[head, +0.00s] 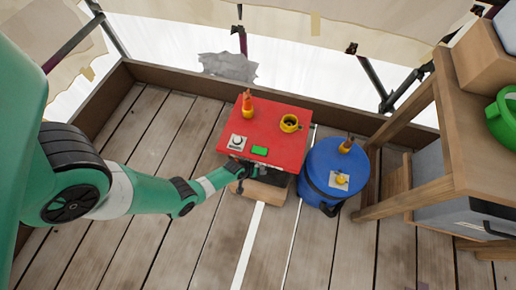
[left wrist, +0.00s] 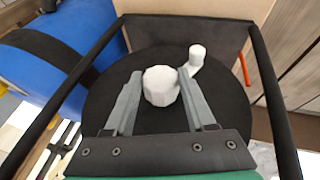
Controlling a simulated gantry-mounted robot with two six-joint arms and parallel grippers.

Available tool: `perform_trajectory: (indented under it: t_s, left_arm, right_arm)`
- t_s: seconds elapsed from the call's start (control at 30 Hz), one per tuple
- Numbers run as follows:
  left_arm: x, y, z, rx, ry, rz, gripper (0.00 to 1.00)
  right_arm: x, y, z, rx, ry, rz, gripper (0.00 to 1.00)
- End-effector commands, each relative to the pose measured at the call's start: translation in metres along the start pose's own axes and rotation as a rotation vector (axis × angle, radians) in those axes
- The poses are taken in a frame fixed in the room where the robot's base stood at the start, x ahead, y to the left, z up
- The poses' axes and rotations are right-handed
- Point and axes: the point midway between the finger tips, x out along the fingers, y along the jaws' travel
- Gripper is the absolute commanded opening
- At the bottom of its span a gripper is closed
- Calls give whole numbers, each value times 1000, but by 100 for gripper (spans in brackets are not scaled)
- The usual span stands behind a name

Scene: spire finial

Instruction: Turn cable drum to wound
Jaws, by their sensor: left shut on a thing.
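The cable drum appears as a round black disc (left wrist: 110,100) in the left wrist view, with a white faceted hub (left wrist: 161,86) at its middle and a white crank knob (left wrist: 197,54) to the upper right. My left gripper (left wrist: 160,88) is shut on the hub, one finger on each side. The right finger's tip lies close to the crank arm; I cannot tell if they touch. In the head view my left gripper (head: 241,172) reaches the front side of the red-topped unit (head: 270,130), which hides the disc. My right gripper is not in view.
The red top carries an orange lever (head: 247,104), a white dial (head: 237,142), a green button (head: 260,151) and a yellow ring (head: 290,123). A blue drum (head: 318,185) stands close on its right. A wooden bench (head: 460,130) is further right. The plank floor at left is clear.

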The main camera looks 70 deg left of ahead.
Motion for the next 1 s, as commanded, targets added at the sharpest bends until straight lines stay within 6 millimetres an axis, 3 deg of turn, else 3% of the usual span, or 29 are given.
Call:
perform_trajectory:
  t_s: [0.3,0.77,0.8,0.93,1.0]
  left_arm:
    - [1,-2,0,-44,1,105,0]
    - [1,-2,1,-47,-4,118,0]
    - [1,-2,1,-46,-4,118,63]
    - [1,-2,1,-47,-4,118,86]
    - [1,-2,1,-47,-3,118,86]
  right_arm:
    - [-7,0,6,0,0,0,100]
    - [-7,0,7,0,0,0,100]
    - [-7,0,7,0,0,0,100]
    - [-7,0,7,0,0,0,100]
    - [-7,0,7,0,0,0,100]
